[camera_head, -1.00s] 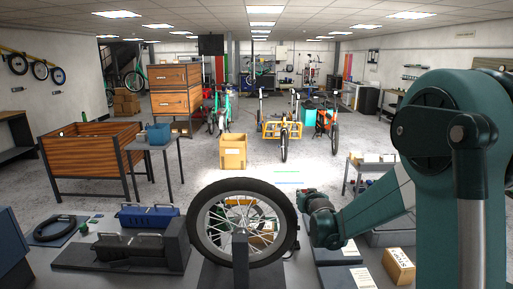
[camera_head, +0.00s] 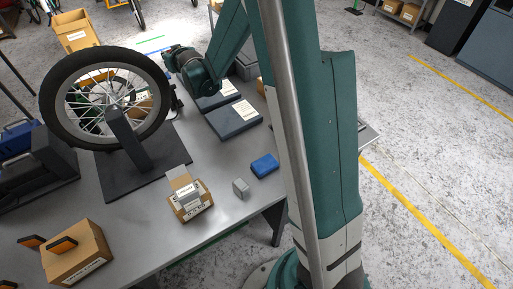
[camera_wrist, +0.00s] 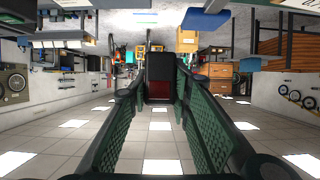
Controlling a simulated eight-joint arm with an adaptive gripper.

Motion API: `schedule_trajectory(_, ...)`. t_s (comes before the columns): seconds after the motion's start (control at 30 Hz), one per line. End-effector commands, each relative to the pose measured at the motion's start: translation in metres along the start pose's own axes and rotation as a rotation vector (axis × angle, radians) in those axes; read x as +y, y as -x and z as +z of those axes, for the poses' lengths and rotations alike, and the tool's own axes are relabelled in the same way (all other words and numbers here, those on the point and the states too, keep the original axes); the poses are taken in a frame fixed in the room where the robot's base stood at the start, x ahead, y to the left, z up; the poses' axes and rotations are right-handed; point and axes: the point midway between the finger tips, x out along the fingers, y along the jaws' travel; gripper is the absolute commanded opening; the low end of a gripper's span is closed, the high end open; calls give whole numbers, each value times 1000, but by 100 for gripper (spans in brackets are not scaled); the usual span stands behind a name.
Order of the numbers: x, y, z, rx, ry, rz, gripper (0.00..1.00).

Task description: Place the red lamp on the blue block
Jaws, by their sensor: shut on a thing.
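In the wrist view, my gripper (camera_wrist: 158,88) has its two green mesh-padded fingers on either side of a dark-cased lamp with a red face (camera_wrist: 159,92). The gripper is shut on this red lamp. In the head view my arm reaches to the right side of the wheel, and I cannot make out the lamp there. The blue block (camera_head: 264,165) lies on the grey table, near its front edge and close to my arm column. Its top is bare. The lamp is apart from the block.
A spoked wheel on a stand (camera_head: 128,142) fills the table's middle left. A small grey block (camera_head: 241,188) and an open carton (camera_head: 190,208) stand left of the blue block. Flat dark cases (camera_head: 234,119) lie behind it. A box with orange-black items (camera_head: 85,262) is front left.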

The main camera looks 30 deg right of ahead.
Motion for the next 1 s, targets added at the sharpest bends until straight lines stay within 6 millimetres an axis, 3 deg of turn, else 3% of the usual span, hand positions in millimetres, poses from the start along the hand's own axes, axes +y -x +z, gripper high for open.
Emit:
schedule_trajectory(0.27,6,28,-1,-15,15,-35,9)
schedule_trajectory(0.47,10,59,-1,-24,34,-82,9)
schedule_trajectory(0.8,23,128,1,-29,76,-187,9)
schedule_trajectory(1.0,39,167,15,-28,101,-250,9)
